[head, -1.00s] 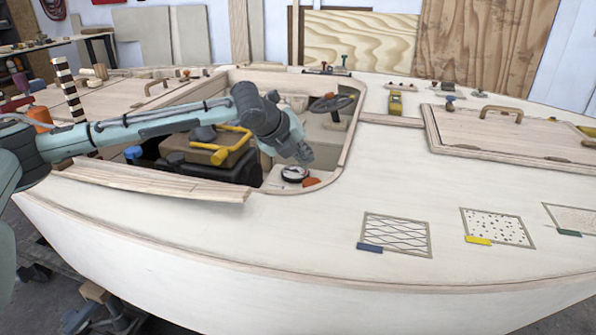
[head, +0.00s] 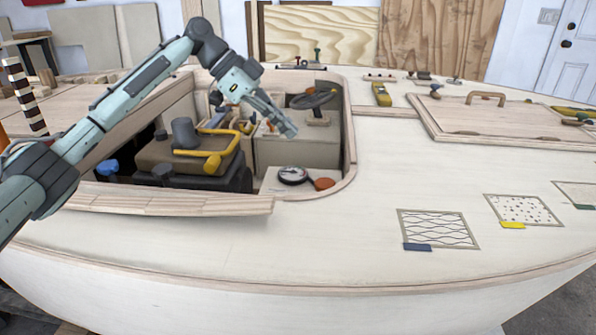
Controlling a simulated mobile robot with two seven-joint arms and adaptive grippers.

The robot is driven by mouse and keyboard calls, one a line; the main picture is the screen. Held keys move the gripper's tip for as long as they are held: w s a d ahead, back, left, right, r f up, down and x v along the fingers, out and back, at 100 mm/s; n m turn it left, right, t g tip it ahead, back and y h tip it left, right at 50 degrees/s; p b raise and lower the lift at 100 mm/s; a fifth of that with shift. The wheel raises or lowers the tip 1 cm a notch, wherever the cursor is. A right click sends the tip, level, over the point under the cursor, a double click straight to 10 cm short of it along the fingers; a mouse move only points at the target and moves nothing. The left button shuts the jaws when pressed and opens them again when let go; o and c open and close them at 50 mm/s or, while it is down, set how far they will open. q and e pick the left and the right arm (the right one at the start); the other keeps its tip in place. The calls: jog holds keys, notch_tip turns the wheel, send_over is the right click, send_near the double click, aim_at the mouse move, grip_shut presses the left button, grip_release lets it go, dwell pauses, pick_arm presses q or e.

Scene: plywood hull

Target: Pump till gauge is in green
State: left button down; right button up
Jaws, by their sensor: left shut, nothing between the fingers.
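A round gauge (head: 292,175) with a dark rim and pale face lies on a light ledge at the front right of the cockpit opening. Its needle and any green zone are too small to read. An orange round knob or cap (head: 324,184) sits just right of it. A yellow bent handle (head: 212,158) lies across a brown box with a dark grey cylinder (head: 184,133) on top; it may be the pump. My left gripper (head: 290,132) is shut and empty, pointing down to the right above the cockpit, behind the gauge and apart from it. My right gripper is not in view.
A pale plank (head: 170,203) runs along the cockpit's front edge. A dark wheel (head: 316,98) stands at the cockpit's back right. A hatch lid with a handle (head: 486,98) lies on the right deck. The front deck is largely clear.

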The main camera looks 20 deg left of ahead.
pick_arm(q)
jog(key=shift+s+r+h, duration=0.15)
jog(key=shift+r+h, duration=0.15)
jog(key=shift+r, duration=0.1)
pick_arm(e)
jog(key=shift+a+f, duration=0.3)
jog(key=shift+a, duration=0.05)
pick_arm(q)
jog(key=shift+d, duration=0.1)
jog(key=x, duration=0.9)
jog(key=shift+s+f+p, duration=0.15)
jog(key=shift+s+p, duration=0.05)
jog(key=shift+p, duration=0.1)
jog(key=f, duration=0.3)
jog(key=shift+w+d+f, duration=0.1)
jog(key=shift+d+f, duration=0.15)
jog(key=shift+f, duration=0.55)
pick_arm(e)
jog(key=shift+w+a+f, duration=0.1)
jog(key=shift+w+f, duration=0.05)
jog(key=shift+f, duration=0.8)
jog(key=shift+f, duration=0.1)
